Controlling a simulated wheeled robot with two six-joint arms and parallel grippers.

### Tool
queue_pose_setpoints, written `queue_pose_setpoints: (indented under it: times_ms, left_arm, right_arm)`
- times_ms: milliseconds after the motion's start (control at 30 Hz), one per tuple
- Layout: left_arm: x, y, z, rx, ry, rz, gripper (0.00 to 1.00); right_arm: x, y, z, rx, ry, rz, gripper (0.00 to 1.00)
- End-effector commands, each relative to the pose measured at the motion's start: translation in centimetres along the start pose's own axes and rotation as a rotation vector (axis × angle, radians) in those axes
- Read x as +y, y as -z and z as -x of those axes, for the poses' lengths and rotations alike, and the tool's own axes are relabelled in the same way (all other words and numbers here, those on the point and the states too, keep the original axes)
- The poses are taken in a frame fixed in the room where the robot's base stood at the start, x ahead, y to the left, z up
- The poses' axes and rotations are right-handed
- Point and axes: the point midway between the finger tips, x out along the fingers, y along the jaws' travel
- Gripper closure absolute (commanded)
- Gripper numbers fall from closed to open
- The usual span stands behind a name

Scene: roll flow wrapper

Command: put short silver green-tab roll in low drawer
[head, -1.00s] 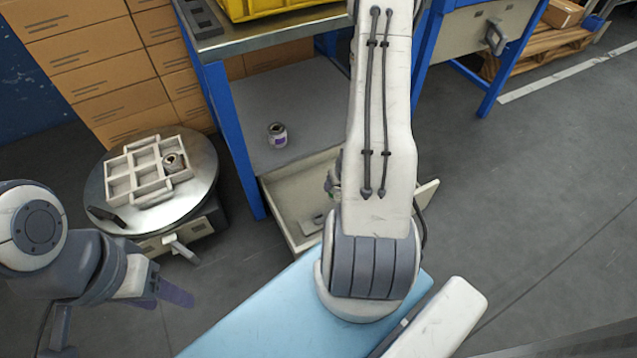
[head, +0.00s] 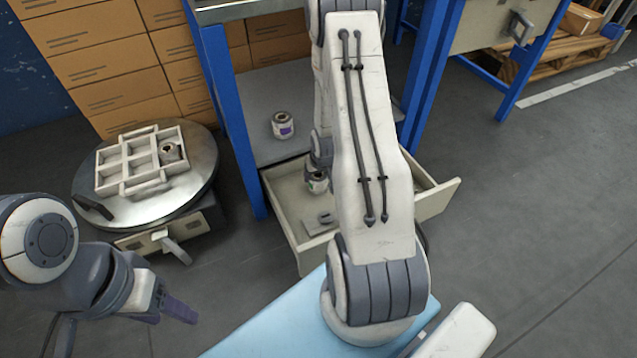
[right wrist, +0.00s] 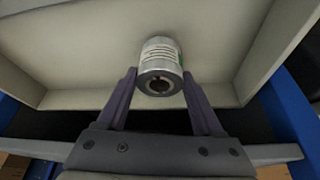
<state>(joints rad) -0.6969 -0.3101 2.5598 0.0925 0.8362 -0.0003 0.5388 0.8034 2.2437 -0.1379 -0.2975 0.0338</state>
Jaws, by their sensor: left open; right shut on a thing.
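The short silver roll (right wrist: 158,66) with a sliver of green at its edge is between the fingers of my right gripper (right wrist: 163,82) in the right wrist view. In the head view the same roll (head: 317,184) shows over the open low drawer (head: 284,222), below my right gripper (head: 319,163), which is shut on it. I cannot tell whether the roll touches the drawer floor. The upper part of my right arm hides part of the drawer. My left gripper (head: 172,304) is open and empty at lower left, away from the drawer.
A small flat grey piece (head: 318,222) lies in the drawer. Blue posts (head: 232,130) flank it.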

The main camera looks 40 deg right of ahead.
Motion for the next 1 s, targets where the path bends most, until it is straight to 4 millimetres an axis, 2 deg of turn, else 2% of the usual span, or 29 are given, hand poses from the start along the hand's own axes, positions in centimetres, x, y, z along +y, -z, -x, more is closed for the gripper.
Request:
queue_pose_setpoints:
  times_ms: [33, 67, 467, 500, 533, 567, 867, 1000]
  left_arm:
    - [-0.1, -0.1, -1.2, 0.000, 0.000, 0.000, 0.45]
    - [-0.1, -0.1, -1.3, -0.001, 0.000, 0.000, 0.45]
    - [-0.1, -0.1, -1.3, 0.000, 0.000, 0.000, 0.45]
    - [-0.1, -0.1, -1.2, 0.000, 0.000, 0.000, 0.45]
    - [-0.1, -0.1, -1.2, 0.000, 0.000, 0.000, 0.45]
    - [-0.1, -0.1, -1.2, 0.000, 0.000, 0.000, 0.45]
    - [-0.1, -0.1, -1.2, 0.000, 0.000, 0.000, 0.45]
    - [0.0, 0.0, -0.3, 0.000, 0.000, 0.000, 0.45]
  right_arm:
    - [0.0, -0.4, -1.2, 0.001, 0.000, 0.000, 0.96]
    - [0.0, -0.5, -1.3, 0.001, 0.000, 0.000, 0.96]
    - [0.0, -0.6, -1.4, 0.001, 0.000, 0.001, 0.96]
    - [0.0, -0.6, -1.4, 0.001, 0.000, 0.001, 0.20]
    - [0.0, -0.6, -1.4, 0.001, 0.000, 0.001, 0.09]
    - [0.0, -0.6, -1.4, 0.001, 0.000, 0.001, 0.02]
    - [0.0, -0.5, -1.3, 0.001, 0.000, 0.001, 0.02]
    - [0.0, -0.3, 0.0, 0.001, 0.000, 0.000, 0.02]
